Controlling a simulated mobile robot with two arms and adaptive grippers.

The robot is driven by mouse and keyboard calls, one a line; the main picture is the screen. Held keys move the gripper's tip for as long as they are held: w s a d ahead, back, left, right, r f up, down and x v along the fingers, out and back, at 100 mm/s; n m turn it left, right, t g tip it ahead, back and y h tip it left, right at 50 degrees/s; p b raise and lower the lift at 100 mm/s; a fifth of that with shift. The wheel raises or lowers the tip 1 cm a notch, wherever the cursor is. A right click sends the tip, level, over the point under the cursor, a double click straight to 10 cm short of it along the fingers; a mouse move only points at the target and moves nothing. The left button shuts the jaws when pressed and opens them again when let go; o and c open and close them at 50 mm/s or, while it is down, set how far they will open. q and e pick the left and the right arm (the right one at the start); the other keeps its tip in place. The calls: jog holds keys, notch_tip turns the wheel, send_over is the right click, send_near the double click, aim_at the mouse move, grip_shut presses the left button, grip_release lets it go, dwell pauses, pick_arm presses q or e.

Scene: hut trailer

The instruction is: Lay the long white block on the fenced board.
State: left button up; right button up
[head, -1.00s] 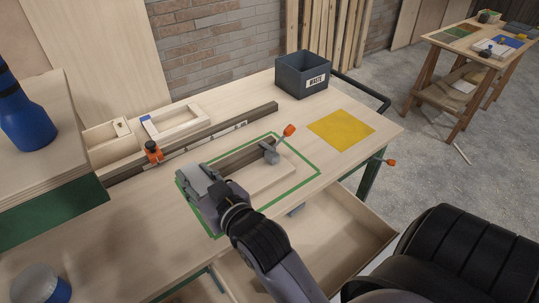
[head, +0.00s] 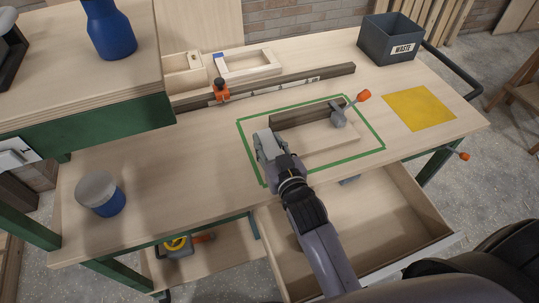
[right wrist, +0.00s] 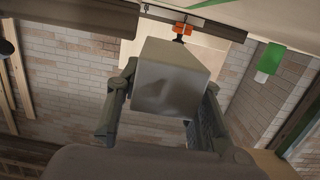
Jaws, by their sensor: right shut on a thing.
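The fenced board (head: 330,143) lies inside a green outline on the workbench. A dark wooden fence (head: 298,118) runs along its back edge, and a grey clamp with an orange handle (head: 364,96) sits at its right end. My right gripper (head: 268,150) is at the board's left end, shut on a pale grey-white block (head: 262,136). The right wrist view shows the block (right wrist: 172,82) end-on between the two fingers, so its length is hidden. I cannot tell whether it touches the board. My left gripper is not in view.
A dark waste bin (head: 388,40) and a yellow square (head: 419,108) are at the right. A long rail with an orange stop (head: 221,90) lies behind. A drawer (head: 390,215) is open below.

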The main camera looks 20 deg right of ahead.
jog(key=shift+f, duration=2.4)
jog(key=shift+f+b, duration=0.1)
jog(key=shift+b, duration=0.25)
jog(key=o, duration=1.3)
jog(key=shift+c, duration=0.2)
